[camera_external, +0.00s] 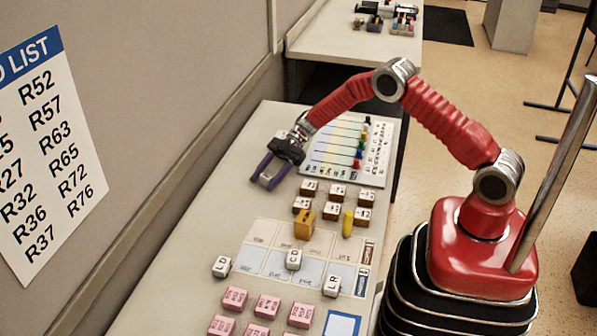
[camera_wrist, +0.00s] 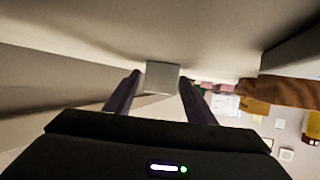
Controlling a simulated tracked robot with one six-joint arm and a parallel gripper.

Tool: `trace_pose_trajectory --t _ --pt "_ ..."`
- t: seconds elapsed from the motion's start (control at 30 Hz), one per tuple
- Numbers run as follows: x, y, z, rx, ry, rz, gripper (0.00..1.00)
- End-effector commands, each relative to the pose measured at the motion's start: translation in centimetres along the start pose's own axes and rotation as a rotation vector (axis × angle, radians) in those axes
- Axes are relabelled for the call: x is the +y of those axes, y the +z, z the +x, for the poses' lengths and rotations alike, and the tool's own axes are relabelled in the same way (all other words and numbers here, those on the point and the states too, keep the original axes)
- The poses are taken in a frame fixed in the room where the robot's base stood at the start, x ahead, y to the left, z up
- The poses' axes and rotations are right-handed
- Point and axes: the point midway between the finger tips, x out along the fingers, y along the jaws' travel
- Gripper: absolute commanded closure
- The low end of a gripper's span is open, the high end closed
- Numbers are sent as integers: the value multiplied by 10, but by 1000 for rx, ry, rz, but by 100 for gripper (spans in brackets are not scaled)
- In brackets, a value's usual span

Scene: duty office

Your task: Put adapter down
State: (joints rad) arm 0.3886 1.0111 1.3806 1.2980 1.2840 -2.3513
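My gripper (camera_external: 268,179) has dark purple fingers and is above the table, left of the white chart board. In the wrist view, a small pale grey block, which I take to be the adapter (camera_wrist: 162,77), sits between the fingertips (camera_wrist: 160,82). The fingers are closed around it, one on each side. In the external view only a little pale surface shows between the fingers, and its details are too small to tell. I cannot tell its exact height above the table.
The white chart board (camera_external: 325,160) has coloured pegs along its right side. Several brown-and-white blocks (camera_external: 338,191), an orange block (camera_external: 304,224), a yellow piece (camera_external: 348,223), white lettered blocks (camera_external: 293,259) and pink blocks (camera_external: 267,306) stand nearer. The table's left strip (camera_external: 215,215) is clear beside the wall.

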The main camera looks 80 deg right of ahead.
Motion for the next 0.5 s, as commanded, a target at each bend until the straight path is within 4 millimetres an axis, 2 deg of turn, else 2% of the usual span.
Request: trace_pose_trajectory --t 0.37,0.5 --pt "0 -2 -1 0 0 -1 46" --pt "0 -2 -12 0 1 0 46"
